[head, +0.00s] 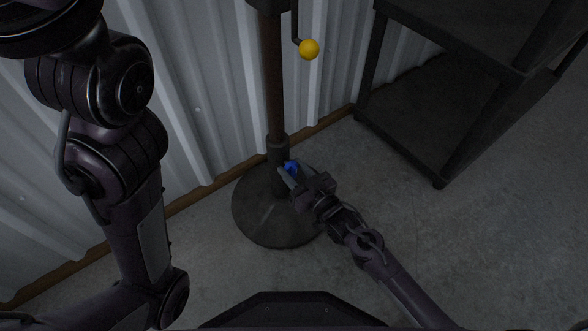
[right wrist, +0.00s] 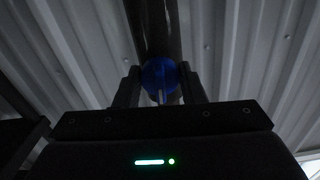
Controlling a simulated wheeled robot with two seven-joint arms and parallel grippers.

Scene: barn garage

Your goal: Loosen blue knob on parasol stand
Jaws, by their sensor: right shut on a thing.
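The parasol stand has a round dark base (head: 262,218) on the floor and an upright brown pole (head: 272,80). The blue knob (head: 291,167) sits on the sleeve low on the pole. My right gripper (head: 291,174) is at the knob, with its fingers around it. In the right wrist view the blue knob (right wrist: 159,76) lies between the two fingers, which are shut on it; its raised grip faces the camera. The pole (right wrist: 157,25) rises behind it. My left arm fills the left of the head view; its gripper is not in view.
A yellow ball-ended crank (head: 309,49) sticks out from the upper pole. A corrugated metal wall (head: 190,90) with a wooden strip at its foot stands close behind. A dark shelf unit (head: 420,110) stands at the right. The concrete floor (head: 480,240) at the lower right is clear.

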